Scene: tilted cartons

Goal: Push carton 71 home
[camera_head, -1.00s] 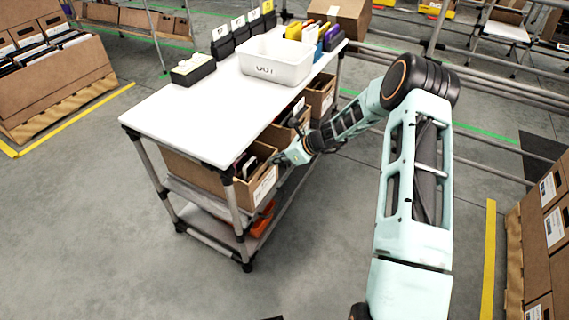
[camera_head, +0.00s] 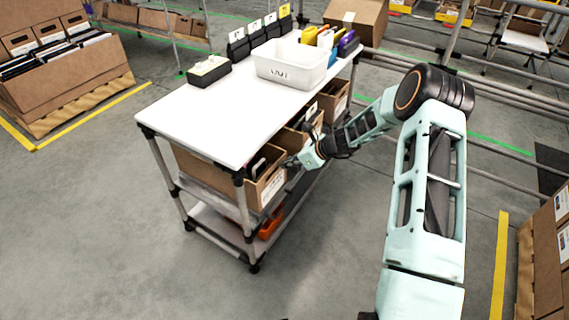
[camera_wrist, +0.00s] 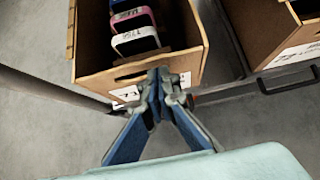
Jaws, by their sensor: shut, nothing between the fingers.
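Carton 71 (camera_head: 267,188) is an open brown box on the upper shelf under the cart's white top, at the near end. Its front stands out past the edge of the top. In the wrist view, carton 71 (camera_wrist: 100,82) shows its front wall with a handle slot, a partly hidden label reading about "71", and white, pink and blue items inside. My gripper (camera_wrist: 157,76) is shut and empty, its tips at the middle of that front wall; they seem to touch it. In the head view my gripper (camera_head: 297,162) is at the carton's front, partly hidden.
Another carton (camera_wrist: 268,32) stands to the right in the wrist view, a dark handle near it. The white cart top (camera_head: 215,120) carries a white tub (camera_head: 292,65) and black bins (camera_head: 238,48). An orange object (camera_head: 270,222) lies on the low shelf. Floor in front is clear.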

